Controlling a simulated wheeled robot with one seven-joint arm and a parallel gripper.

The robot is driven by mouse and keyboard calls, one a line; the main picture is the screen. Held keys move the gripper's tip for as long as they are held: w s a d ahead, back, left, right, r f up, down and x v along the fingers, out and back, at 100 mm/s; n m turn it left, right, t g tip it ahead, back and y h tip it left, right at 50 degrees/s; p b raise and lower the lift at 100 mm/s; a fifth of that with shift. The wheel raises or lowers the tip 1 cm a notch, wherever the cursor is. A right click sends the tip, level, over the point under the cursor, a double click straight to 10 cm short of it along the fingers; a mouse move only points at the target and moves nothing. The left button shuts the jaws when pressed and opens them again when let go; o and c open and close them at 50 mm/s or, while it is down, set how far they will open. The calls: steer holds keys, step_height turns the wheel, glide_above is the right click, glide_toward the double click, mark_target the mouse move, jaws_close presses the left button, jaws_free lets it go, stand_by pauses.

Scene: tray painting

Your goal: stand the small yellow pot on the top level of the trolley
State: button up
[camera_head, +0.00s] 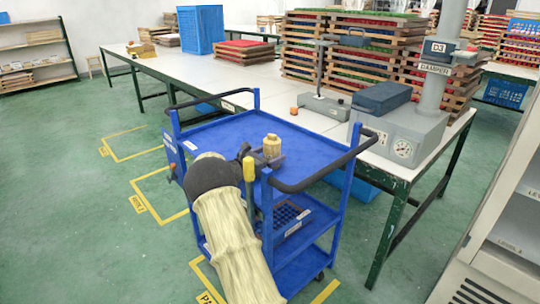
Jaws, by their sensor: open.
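The small yellow pot (272,147) is upright at the near right part of the trolley's blue top level (232,134). It appears to stand on that surface, though its base is partly hidden by my gripper. My gripper (262,158) is open, with its dark fingers close beside the pot's lower part. I cannot tell whether they touch it. My arm, in a pale yellow sleeve, reaches up from the bottom and covers part of the trolley's near left side.
Black handle rails (330,170) edge the trolley top. A yellow upright handle (249,170) is close to my gripper. Most of the trolley top is clear.

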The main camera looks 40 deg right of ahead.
steer(key=a, duration=0.8)
steer(key=s+a, duration=0.1)
steer(key=a, duration=0.2)
steer(key=shift+a, duration=0.4)
